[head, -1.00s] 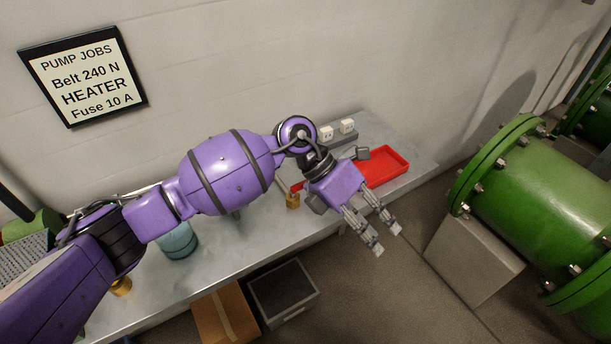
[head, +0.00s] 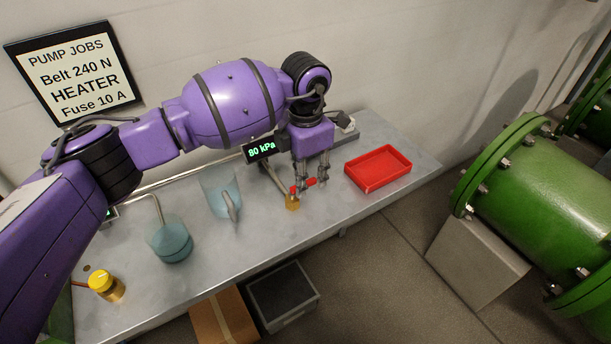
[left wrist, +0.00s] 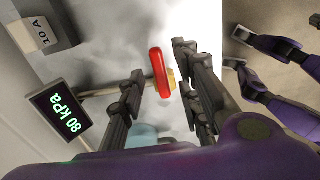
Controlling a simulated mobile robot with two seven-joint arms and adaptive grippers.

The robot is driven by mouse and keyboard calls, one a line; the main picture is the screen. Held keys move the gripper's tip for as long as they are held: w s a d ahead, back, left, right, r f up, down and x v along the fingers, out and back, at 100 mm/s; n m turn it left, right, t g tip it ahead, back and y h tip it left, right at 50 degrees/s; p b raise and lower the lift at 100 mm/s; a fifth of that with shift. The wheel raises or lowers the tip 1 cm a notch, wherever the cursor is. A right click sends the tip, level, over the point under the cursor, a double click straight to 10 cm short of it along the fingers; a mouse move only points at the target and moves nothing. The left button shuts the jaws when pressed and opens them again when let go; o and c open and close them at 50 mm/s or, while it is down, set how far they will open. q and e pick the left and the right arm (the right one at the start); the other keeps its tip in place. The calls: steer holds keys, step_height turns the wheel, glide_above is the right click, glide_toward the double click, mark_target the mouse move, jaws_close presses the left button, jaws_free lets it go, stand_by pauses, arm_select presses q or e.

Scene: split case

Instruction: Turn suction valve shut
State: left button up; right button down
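The valve has a brass body (head: 292,203) and a red handle (head: 294,190), and stands on a pipe near the front edge of the bench. My left gripper (head: 313,186) points down at it from above, with fingers apart. In the left wrist view the red handle (left wrist: 158,72) lies between the open fingers of my left gripper (left wrist: 158,84), with a gap on both sides. The brass body (left wrist: 172,78) is partly hidden behind it. My right gripper (left wrist: 236,48) is at the right of the left wrist view, fingers apart and empty, out of the head view.
A display (head: 261,149) reading 80 kPa stands behind the valve. A red tray (head: 378,168) is to the right. Two vessels (head: 170,243) and a yellow-topped brass fitting (head: 104,284) are to the left. A green pipe (head: 540,190) stands beyond the bench.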

arm_select(q)
steer(key=shift+f, duration=0.4)
jaws_close()
